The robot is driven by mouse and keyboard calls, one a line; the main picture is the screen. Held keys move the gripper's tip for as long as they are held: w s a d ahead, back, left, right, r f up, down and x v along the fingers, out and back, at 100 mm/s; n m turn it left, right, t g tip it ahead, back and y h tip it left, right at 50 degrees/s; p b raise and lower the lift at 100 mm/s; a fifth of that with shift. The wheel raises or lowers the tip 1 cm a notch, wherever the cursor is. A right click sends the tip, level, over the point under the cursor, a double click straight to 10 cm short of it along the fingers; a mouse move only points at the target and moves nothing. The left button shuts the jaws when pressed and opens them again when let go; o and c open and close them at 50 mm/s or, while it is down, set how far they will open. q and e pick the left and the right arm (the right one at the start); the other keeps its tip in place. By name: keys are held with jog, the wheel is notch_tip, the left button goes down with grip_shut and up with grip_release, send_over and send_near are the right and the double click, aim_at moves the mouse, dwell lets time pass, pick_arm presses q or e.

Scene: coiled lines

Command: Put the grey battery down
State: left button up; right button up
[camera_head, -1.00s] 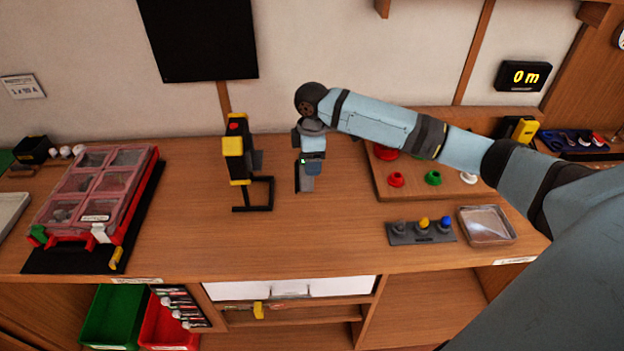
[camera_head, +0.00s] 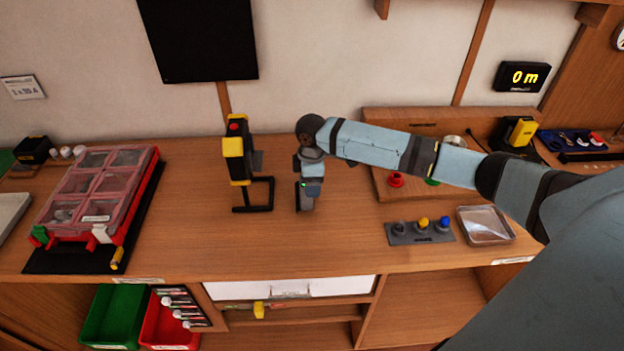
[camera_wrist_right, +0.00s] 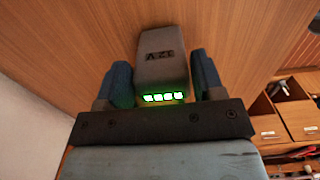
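The grey battery (camera_wrist_right: 161,60) sits between the two blue fingers of my right gripper (camera_wrist_right: 163,78) in the right wrist view, with a row of green lights lit on its near end. The fingers lie along both its sides, shut on it. In the head view my right gripper (camera_head: 309,187) points down over the middle of the bench, and the battery (camera_head: 305,203) shows below it, upright at or just above the wooden top. I cannot tell whether it touches the wood. My left gripper is not in view.
A black and yellow device on a stand (camera_head: 235,160) is close to the left. A red-framed compartment case (camera_head: 95,190) lies farther left. A panel with knobs (camera_head: 420,232) and a clear tray (camera_head: 486,225) are to the right. The bench (camera_head: 290,245) in front is bare.

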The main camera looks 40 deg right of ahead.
jog(key=o, duration=0.3)
jog(key=shift+r, duration=0.15)
notch_tip(320, 180, up, 12)
jog(key=shift+r+b, duration=0.1)
jog(key=shift+b, duration=0.45)
jog(key=shift+a, duration=0.1)
